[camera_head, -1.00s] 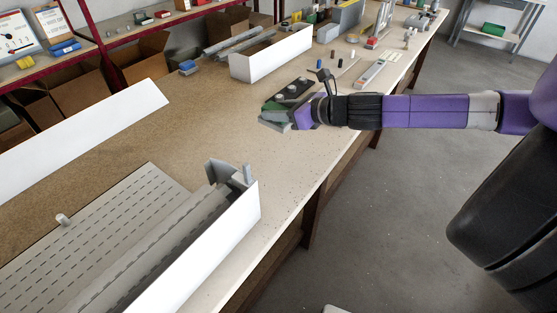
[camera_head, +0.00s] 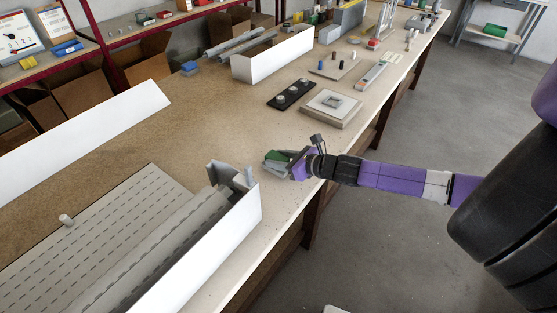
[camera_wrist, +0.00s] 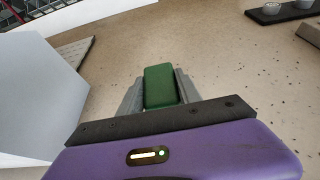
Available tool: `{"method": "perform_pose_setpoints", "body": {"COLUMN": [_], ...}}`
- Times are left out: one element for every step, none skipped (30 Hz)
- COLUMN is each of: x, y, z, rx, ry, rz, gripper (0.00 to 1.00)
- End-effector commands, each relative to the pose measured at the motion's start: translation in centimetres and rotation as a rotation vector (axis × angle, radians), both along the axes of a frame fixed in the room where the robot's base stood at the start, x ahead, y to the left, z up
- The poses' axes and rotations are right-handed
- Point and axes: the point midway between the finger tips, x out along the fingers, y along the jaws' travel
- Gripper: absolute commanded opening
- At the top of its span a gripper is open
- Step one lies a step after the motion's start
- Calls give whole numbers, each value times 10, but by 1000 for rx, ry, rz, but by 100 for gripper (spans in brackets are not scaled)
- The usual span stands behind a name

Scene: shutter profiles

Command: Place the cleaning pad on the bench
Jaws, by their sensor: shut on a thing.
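The cleaning pad (camera_head: 284,156) is a small green block. It also shows in the wrist view (camera_wrist: 160,86), between the two grey fingers. My gripper (camera_head: 274,158) is shut on it, near the bench's front edge and just right of the white-walled fixture's end. The wrist view shows my gripper (camera_wrist: 160,92) with bench surface beyond the pad. I cannot tell whether the pad touches the bench. The bench (camera_head: 225,130) is a long tan worktop.
The white-walled fixture (camera_head: 225,240) with slatted profiles is close on the left. A black strip with knobs (camera_head: 291,95) and a square pale block (camera_head: 331,108) lie farther back. A long white box (camera_head: 272,56) stands behind. Bench between the fixture and the strip is clear.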

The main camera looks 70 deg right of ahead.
Motion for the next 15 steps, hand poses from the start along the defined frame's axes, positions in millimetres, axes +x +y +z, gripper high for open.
{"method": "perform_pose_setpoints", "body": {"x": [0,0,0,0,0,0,0,0,0,0,0,0,0,0,0], "y": [0,0,0,0,0,0,0,0,0,0,0,0,0,0,0], "z": [-5,-6,-8,-8,-8,-8,-8,-8,-8,-8,-9,-10,-11,-12,-11], "rx": [2,1,0,0,0,0,0,0,0,0,0,-1,0,0,1], "ry": [1,0,0,0,0,-1,-1,0,0,0,0,0,0,0,0], "rz": [-2,-1,0,0,0,0,0,0,0,0,0,0,0,0,0], "gripper": [0,0,0,0,0,0,0,0,0,0,0,0,0,0,46]}}
